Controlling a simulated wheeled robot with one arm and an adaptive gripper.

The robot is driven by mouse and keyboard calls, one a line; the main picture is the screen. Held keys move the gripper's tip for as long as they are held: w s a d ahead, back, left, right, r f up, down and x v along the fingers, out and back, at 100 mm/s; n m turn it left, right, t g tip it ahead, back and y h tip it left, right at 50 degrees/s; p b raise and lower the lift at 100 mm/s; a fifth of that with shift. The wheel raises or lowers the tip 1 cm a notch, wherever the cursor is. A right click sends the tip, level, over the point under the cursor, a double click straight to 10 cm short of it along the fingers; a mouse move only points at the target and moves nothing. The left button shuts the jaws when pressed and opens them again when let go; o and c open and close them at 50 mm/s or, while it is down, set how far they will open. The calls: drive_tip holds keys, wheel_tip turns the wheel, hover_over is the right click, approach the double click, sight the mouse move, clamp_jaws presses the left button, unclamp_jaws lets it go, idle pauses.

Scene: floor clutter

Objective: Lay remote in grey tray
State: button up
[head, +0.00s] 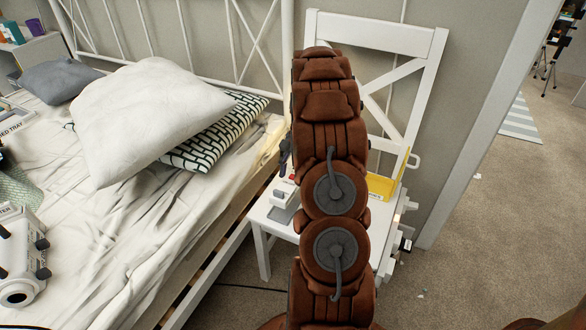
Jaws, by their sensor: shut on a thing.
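My brown arm rises through the middle of the head view and covers much of the white chair (425,45). My gripper is hidden behind the arm, so I cannot see its jaws. I cannot make out the remote. A small dark shape beside the arm's left edge, above the chair seat, is too small to identify. A flat grey patch (279,215) shows on the left front of the seat; I cannot tell whether it is the grey tray.
A whitish device (284,194) stands on the seat's left side. A yellow tray (380,187) is at its right. The bed (150,230) at left holds pillows (145,115), a white device (20,255) and a labelled tray (14,120). Carpet (490,230) at right is mostly clear.

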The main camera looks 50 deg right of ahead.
drive_tip(key=shift+f, duration=2.4)
drive_tip(key=o, duration=1.3)
drive_tip(key=v, duration=1.1)
drive_tip(key=shift+w+d, duration=0.1)
drive_tip(key=shift+d+r, duration=0.15)
drive_tip(key=shift+r, duration=0.3)
